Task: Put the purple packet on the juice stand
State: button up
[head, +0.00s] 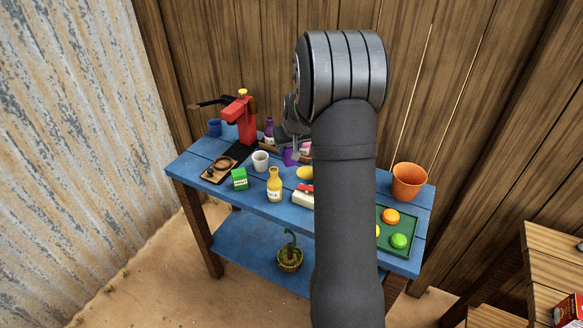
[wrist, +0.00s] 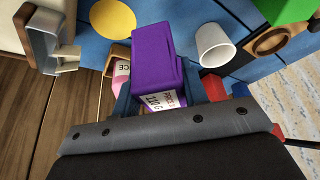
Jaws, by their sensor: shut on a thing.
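The purple packet (wrist: 152,50) has a white price label and sits between the fingers of my gripper (wrist: 157,92) in the wrist view. My gripper is shut on it. In the head view the packet (head: 289,158) shows as a small purple patch below my gripper (head: 294,150), partly hidden by my arm. A brown wooden stand (head: 268,144), which looks like the juice stand, is at the back of the table with a purple bottle (head: 269,128) by it. A pink bottle (wrist: 122,72) with a partly hidden label is close beside the packet. Whether the packet touches the stand, I cannot tell.
A white cup (head: 261,160), green box (head: 239,178) and yellow bottle (head: 274,184) stand on the blue table (head: 205,162). A red press (head: 239,117) is at back left. An orange pot (head: 408,181) and green tray (head: 392,256) are at right.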

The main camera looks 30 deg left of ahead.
aim_at(290, 161)
jog(key=shift+f, duration=3)
jog(key=shift+f, duration=0.15)
jog(key=o, duration=1)
jog(key=shift+o, duration=0.2)
jog(key=shift+r, duration=0.4)
jog(key=v, duration=1.1)
jog(key=shift+s+d+r, duration=0.15)
jog(key=shift+r, duration=0.05)
